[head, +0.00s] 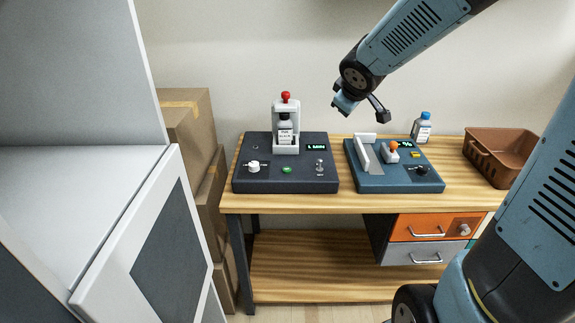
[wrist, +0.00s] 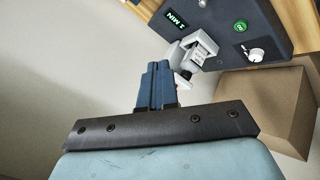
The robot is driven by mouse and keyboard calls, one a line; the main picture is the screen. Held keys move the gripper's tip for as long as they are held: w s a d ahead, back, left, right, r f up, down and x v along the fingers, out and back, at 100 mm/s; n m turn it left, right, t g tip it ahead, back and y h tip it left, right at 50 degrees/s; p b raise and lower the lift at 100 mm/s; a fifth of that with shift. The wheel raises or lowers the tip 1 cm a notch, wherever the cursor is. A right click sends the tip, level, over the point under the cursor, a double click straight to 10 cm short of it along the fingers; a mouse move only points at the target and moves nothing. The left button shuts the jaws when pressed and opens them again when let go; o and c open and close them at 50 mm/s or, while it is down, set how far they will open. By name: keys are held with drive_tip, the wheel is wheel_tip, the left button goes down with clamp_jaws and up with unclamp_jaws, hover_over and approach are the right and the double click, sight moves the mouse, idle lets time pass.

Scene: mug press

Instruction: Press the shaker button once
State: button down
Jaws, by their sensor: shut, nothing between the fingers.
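The shaker (head: 250,177) is a dark box on the wooden bench, with a red-topped holder (head: 286,104) gripping a labelled bottle (head: 286,130). Its front has a white knob, a small toggle and a green button (head: 287,170); the display reads "1 MIN". The wrist view shows the green button (wrist: 241,25) at upper right, beside the white knob (wrist: 255,55). My gripper (head: 340,110) is in the air above the bench, up and right of the shaker. Its blue fingers (wrist: 156,66) are shut and empty, apart from the button; in the wrist view they partly overlap the holder.
A blue device (head: 405,180) with a white upright plate and an orange-topped lever stands right of the shaker. Behind it is a blue-capped bottle (head: 422,127). A brown basket (head: 500,155) sits at the right. Cardboard boxes (head: 188,125) and a grey cabinet (head: 90,200) are at left.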

drive_tip(key=w+a+f+n+y, duration=0.3)
drive_tip(key=w+a+f+n, duration=0.15)
drive_tip(key=a+f, duration=0.2)
drive_tip(key=n+g+y, duration=0.2)
drive_tip(key=n+y, duration=0.1)
hover_over(288, 171)
drive_tip(key=shift+w+f, duration=0.1)
drive_tip(key=shift+f, duration=2.8)
drive_tip(key=shift+f, duration=0.1)
drive_tip(key=shift+f, duration=4.3)
drive_tip(key=shift+f, duration=0.1)
drive_tip(key=shift+f, duration=0.25)
